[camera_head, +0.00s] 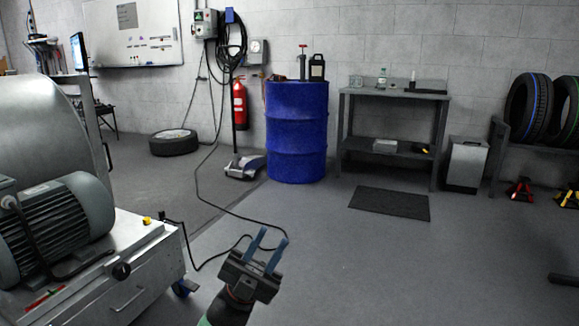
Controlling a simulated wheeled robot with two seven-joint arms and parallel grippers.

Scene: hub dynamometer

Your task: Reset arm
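My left gripper (273,238) reaches up from the bottom of the head view, a little left of the middle. Its two blue fingers stand apart, with nothing between them. Behind it only grey floor and a black cable show. It is to the right of the machine cabinet and apart from it in the picture. My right gripper is not in the head view.
A steel machine cabinet (140,270) with a grey motor (62,225) fills the left. A black cable (200,190) crosses the floor. A blue drum (297,135), workbench (388,130) and tyre rack (500,140) line the wall. The right-middle floor is clear around a dark mat (390,203).

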